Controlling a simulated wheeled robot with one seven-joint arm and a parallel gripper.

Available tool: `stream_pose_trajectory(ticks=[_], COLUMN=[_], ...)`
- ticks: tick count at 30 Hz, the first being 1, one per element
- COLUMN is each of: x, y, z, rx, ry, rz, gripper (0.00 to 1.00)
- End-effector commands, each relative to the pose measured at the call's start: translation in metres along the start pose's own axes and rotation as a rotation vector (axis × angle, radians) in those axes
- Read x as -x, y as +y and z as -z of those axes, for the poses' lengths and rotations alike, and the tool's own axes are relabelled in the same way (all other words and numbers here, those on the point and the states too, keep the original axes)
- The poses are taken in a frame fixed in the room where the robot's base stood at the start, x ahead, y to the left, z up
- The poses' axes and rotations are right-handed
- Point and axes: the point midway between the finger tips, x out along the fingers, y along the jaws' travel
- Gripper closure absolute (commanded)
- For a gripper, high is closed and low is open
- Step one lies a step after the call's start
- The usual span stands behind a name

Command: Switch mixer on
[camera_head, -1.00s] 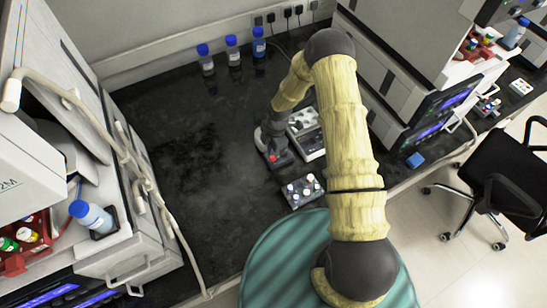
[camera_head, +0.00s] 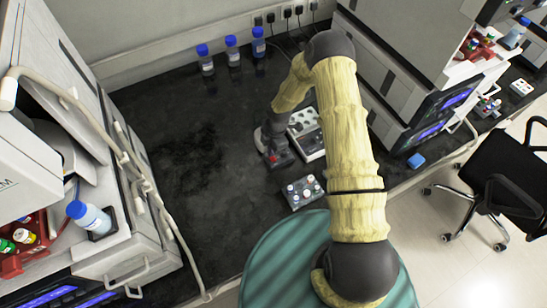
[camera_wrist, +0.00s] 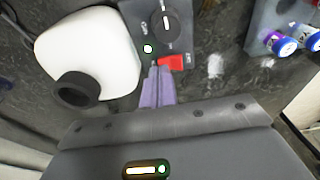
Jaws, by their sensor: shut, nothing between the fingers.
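The mixer (camera_wrist: 90,50) has a rounded white body with a black cup at its end, in the left of the wrist view. My gripper (camera_wrist: 157,70) is shut and empty. Its fingertips are at the panel's near edge, just left of the red switch; I cannot tell whether they touch it. In the head view the mixer (camera_head: 278,159) stands on the dark bench below my wrist, with its red switch showing; my fingers are hidden there.
A grey rack (camera_head: 303,191) with several capped vials stands close to the mixer. A white device (camera_head: 308,136) is just right of it. Blue-capped bottles (camera_head: 232,50) stand along the back wall. The bench left of the mixer is clear.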

Motion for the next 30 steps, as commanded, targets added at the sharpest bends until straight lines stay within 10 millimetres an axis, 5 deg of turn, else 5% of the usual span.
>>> stream_pose_trajectory(ticks=[19, 30], x=[0.044, 0.047], y=[0.001, 0.001], z=[0.007, 0.007], rx=[0.001, 0.000], ry=[0.000, 0.000], rz=[-0.002, -0.002], gripper=[1.00, 1.00])
